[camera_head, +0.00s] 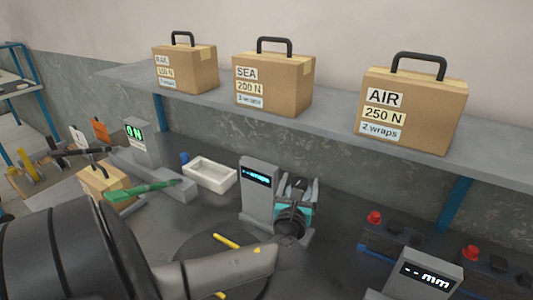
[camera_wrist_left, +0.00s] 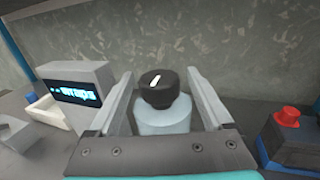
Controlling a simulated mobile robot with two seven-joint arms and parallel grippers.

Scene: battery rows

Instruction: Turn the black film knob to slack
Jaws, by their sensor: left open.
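The black film knob (camera_wrist_left: 158,92) shows in the left wrist view, with a short white mark on its top pointing nearly straight away, slightly right. It sits on top of a pale blue cylinder (camera_wrist_left: 163,125). My left gripper (camera_wrist_left: 157,90) is open, with one grey finger on each side of the knob. In the head view my left gripper (camera_head: 298,186) is beside the grey display post (camera_head: 258,195), and the knob is mostly hidden there. My right gripper is not in view.
The post's screen reads "wraps" in the wrist view (camera_wrist_left: 76,92). A white tray (camera_head: 210,172) and a force gauge reading 0 N (camera_head: 136,140) stand left. Batteries (camera_head: 392,238) with red terminals stand right. A shelf (camera_head: 335,121) with labelled boxes runs behind.

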